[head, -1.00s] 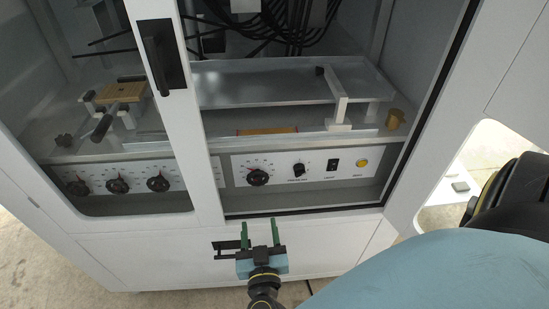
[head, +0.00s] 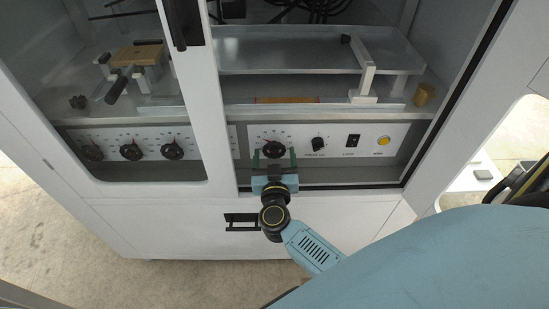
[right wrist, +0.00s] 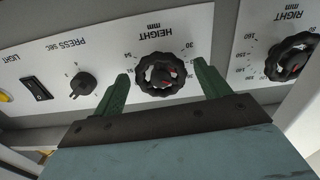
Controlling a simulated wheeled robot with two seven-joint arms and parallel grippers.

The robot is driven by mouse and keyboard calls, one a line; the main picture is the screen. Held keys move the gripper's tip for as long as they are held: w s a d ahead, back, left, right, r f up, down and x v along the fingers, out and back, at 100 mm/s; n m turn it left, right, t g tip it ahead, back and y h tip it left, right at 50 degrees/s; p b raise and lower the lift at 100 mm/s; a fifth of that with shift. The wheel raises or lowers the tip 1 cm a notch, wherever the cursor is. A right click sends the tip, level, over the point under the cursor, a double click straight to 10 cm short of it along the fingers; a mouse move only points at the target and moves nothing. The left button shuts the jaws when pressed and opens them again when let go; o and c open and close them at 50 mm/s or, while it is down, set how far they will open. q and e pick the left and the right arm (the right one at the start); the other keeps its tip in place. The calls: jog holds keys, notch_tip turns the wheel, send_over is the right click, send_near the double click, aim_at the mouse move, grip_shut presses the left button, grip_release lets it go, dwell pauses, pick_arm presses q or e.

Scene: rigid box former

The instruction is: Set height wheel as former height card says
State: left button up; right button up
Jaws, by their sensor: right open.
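The height wheel (head: 274,149) is a black knurled knob on the white control panel, under a curved number scale. In the right wrist view the gripper (right wrist: 162,80) shows gaps between both fingers and the wheel. I cannot make out a height card. My left gripper is not in view.
The press knob (head: 318,144), light switch (head: 352,141) and yellow button (head: 383,141) sit right of the wheel. Several similar wheels (head: 172,150) lie left, past the white door post (head: 203,110). A metal tray (head: 290,55) is above. The cabinet's lower sill is close beneath my gripper.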

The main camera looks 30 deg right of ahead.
jog(key=shift+w, duration=0.1)
jog(key=c, duration=1)
jog(key=shift+o, duration=0.2)
